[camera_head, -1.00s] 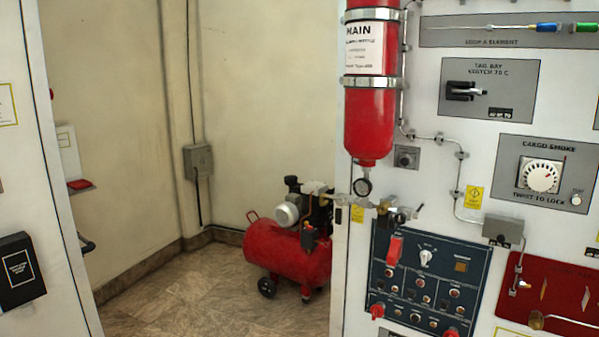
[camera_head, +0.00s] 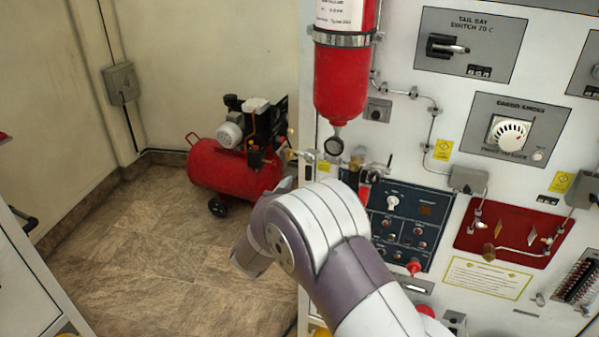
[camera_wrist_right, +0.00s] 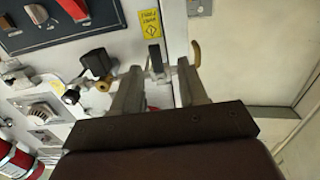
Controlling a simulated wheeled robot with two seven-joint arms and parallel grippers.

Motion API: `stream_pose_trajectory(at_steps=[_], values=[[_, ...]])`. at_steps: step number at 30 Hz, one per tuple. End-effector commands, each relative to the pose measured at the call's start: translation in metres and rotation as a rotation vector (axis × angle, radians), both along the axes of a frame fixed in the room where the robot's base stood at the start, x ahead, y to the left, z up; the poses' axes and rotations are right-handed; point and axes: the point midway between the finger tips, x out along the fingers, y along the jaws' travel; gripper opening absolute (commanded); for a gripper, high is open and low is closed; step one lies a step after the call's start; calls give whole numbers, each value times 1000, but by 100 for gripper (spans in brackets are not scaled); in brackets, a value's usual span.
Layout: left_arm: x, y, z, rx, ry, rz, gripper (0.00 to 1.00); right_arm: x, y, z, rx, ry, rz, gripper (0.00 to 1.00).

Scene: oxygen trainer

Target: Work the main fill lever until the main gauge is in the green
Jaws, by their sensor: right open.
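The main gauge (camera_head: 333,146) is a small round dial under the red MAIN bottle (camera_head: 341,85) in the head view; its needle is too small to read. Brass and metal fittings run below it. My right arm covers the area just below them, and its hand is mostly hidden there. In the right wrist view my right gripper (camera_wrist_right: 157,68) is open, its two fingers pointing at the fittings. A dark upright handle (camera_wrist_right: 155,56), which looks like the fill lever, shows between the fingers; contact cannot be told. My left gripper is not in view.
A red compressor (camera_head: 235,165) stands on the floor behind the panel's left edge. A blue switch panel (camera_head: 410,225) with red guards is right of my arm. A black block (camera_wrist_right: 97,62) and a brass knob (camera_wrist_right: 104,83) sit close beside the fingers in the wrist view.

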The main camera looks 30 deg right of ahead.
Motion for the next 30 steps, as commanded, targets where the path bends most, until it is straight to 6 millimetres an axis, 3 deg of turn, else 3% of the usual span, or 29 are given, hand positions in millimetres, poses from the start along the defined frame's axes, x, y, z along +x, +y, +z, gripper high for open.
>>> stream_pose_trajectory(at_steps=[6, 16, 17, 20, 21, 30], values=[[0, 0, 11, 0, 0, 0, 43, 20, -24, 1, 0, 0, -1, 43], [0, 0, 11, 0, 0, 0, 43, 24, -28, 0, 1, 0, 1, 43], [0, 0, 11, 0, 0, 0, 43, 24, -28, 0, 1, 0, 1, 36], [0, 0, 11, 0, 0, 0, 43, 24, -28, 0, 1, 0, 1, 4], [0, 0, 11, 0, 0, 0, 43, 24, -28, 0, 1, 0, 2, 0], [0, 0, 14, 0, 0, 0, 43, 23, -28, 1, -12, 14, 1, 0]])
